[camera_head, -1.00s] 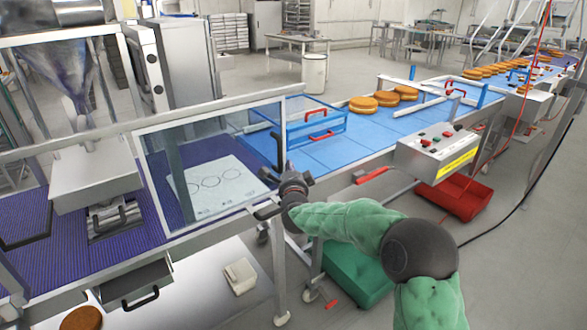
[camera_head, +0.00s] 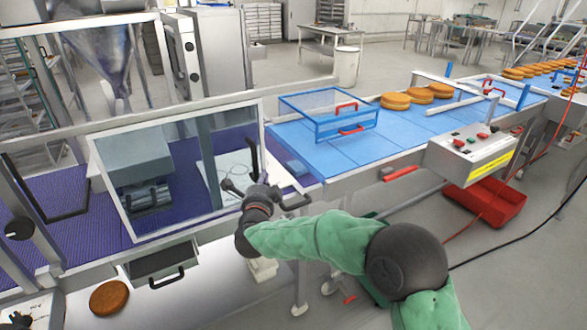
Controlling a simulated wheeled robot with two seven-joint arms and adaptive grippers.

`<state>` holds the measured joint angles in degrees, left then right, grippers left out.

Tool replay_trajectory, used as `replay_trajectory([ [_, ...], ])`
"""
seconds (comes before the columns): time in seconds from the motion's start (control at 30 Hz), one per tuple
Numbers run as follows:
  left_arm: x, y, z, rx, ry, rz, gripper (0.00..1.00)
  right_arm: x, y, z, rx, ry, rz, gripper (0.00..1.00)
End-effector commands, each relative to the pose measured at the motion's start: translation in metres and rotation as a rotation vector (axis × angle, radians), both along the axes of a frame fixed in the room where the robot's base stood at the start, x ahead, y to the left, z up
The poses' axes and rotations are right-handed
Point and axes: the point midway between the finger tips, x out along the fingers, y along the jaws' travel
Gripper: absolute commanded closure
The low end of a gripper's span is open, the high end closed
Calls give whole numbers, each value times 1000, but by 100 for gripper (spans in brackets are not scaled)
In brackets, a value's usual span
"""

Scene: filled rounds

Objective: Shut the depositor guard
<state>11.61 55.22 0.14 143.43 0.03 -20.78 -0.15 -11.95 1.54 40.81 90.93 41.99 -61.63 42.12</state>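The depositor guard (camera_head: 110,180) is a clear panel in a pale metal frame, upright along the front of the purple belt. Its panel stands in front of the grey depositor head (camera_head: 137,158), which shows through it. A dark upright handle bar (camera_head: 253,158) is near its right edge. My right gripper (camera_head: 240,189) is at this right edge, by the bar. Its fingers are dark and partly lost against the bar, so I cannot tell whether they are open or shut, or grip the bar. My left gripper is not in view.
A blue mesh guard (camera_head: 325,112) with red handles stands over the blue belt (camera_head: 400,137). Cakes (camera_head: 418,97) sit further along. A control box (camera_head: 470,150) juts out at the front right. A drawer (camera_head: 160,262) and a lone cake (camera_head: 109,297) are below the guard.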

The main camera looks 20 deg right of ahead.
Motion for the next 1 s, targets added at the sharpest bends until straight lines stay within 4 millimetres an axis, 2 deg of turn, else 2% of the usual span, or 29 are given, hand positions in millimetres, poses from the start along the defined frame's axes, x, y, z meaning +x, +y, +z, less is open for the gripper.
replay_trajectory([
  [0.03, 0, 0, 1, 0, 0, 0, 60, -1, 23, 0, -1, 0, 12, 100],
  [0.2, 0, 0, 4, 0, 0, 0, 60, -5, 80, 0, -1, 0, 9, 100],
  [0.4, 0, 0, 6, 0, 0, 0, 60, -10, 132, 0, 0, -1, 5, 100],
  [0.5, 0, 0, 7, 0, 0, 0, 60, -11, 151, 0, 0, -1, 3, 100],
  [0.73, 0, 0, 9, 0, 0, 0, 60, -14, 177, 0, 1, 0, 1, 100],
  [1.0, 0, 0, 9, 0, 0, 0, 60, -14, 182, 0, 1, -2, -2, 100],
])
